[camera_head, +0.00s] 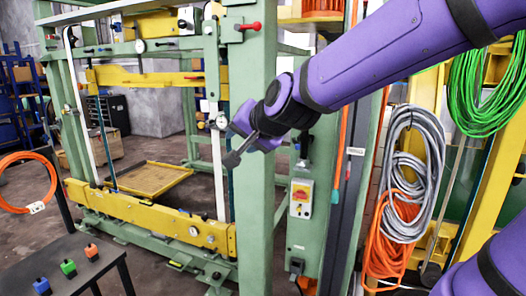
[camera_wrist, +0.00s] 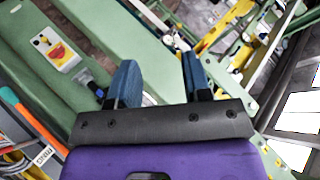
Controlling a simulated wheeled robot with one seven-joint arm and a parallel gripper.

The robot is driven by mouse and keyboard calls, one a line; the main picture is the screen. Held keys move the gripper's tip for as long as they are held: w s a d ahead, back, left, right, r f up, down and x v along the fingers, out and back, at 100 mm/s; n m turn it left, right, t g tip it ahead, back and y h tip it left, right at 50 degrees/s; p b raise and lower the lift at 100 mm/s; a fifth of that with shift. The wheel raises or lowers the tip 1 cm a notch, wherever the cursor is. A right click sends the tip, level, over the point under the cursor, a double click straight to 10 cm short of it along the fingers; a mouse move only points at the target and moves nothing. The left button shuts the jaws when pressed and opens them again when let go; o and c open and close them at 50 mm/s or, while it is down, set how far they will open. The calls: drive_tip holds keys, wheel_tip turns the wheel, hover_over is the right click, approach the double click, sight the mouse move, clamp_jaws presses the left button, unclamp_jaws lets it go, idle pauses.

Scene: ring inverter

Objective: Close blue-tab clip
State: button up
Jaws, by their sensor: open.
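A small blue block with a dark top (camera_head: 41,285) sits on the dark table at the lower left of the head view. It may be the blue-tab clip, but it is too small to tell whether it is open or closed. My gripper (camera_head: 232,145) is in front of the green machine frame, well above and to the right of the block. In the wrist view my gripper (camera_wrist: 160,62) has its two blue-grey fingers apart, with nothing between them. The block is not identifiable in the wrist view.
A green block (camera_head: 68,268) and an orange-red block (camera_head: 91,250) stand beside the blue one on the dark table (camera_head: 75,246). The green machine frame (camera_head: 257,180) stands close to my arm. Coiled cables (camera_head: 408,180) hang at the right.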

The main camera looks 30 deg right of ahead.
drive_tip(key=s+n+g, duration=0.2)
drive_tip(key=s+n, duration=0.2)
drive_tip(key=s, duration=0.3)
drive_tip(key=shift+s+d+f+g+y, duration=0.2)
drive_tip(key=shift+s+f+g+y, duration=0.15)
drive_tip(key=shift+f, duration=0.1)
drive_tip(key=shift+w, duration=0.25)
drive_tip(key=c, duration=0.7)
drive_tip(key=w+d+g+h, duration=0.1)
drive_tip(key=w, duration=0.1)
drive_tip(key=w+d+g+h, duration=0.1)
drive_tip(key=w+d, duration=0.1)
drive_tip(key=w, duration=0.1)
drive_tip(key=w+d+g+h, duration=0.1)
drive_tip(key=w+g+h, duration=0.1)
drive_tip(key=w, duration=0.1)
drive_tip(key=shift+w+d+f+n, duration=0.1)
drive_tip(key=shift+d+n, duration=0.1)
drive_tip(key=shift+n, duration=0.2)
clamp_jaws()
drive_tip(key=w+d+r+g+h, duration=0.1)
drive_tip(key=w+d+g+h, duration=0.1)
drive_tip(key=w+d+h, duration=0.5)
drive_tip(key=w+d+f+y, duration=0.2)
drive_tip(key=d+f, duration=0.5)
drive_tip(key=d, duration=0.1)
drive_tip(key=shift+w+d+f+m, duration=0.2)
drive_tip(key=shift+d+f+m, duration=0.15)
drive_tip(key=shift+f+m, duration=0.05)
